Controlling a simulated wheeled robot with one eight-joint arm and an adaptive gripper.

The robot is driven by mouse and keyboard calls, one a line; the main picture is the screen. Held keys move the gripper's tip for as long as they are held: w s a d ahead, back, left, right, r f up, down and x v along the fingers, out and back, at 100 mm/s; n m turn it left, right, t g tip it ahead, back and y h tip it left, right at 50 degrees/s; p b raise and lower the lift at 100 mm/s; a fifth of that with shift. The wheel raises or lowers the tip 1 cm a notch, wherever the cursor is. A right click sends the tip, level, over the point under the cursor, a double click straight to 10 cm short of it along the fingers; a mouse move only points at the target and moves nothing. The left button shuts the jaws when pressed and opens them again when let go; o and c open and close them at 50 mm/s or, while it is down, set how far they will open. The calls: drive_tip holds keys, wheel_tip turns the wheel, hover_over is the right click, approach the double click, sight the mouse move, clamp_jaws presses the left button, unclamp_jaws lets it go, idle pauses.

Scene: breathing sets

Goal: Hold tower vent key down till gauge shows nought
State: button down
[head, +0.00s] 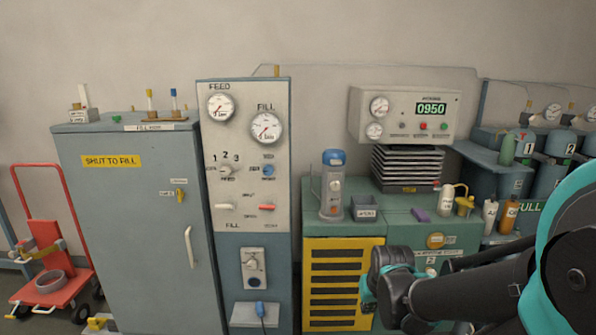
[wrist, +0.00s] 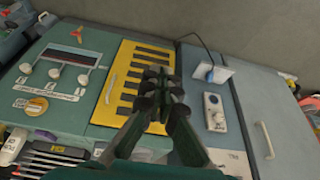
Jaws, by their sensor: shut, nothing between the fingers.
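The tower (head: 332,190) is a grey upright cylinder with a blue cap, standing on the left part of the green cabinet top in the head view. Small round pale and orange details show on its front. They are too small to tell the vent key from the gauge or to read a value. I cannot make out the tower in the wrist view. My gripper (wrist: 160,82) is shut and empty in the wrist view, over the yellow louvred panel. In the head view my arm reaches in from the right, its end below and right of the tower, apart from it.
The fill panel (head: 247,190) with gauges rises at the left. A compressor box (head: 405,115) sits on stacked trays behind. Bottles crowd the right.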

drive_tip(key=shift+s+d+f, duration=0.1)
drive_tip(key=shift+s+f, duration=0.1)
drive_tip(key=shift+s, duration=0.3)
drive_tip(key=shift+s+d+f, duration=0.1)
drive_tip(key=shift+s+f, duration=0.05)
drive_tip(key=shift+s, duration=0.35)
idle(1.2)
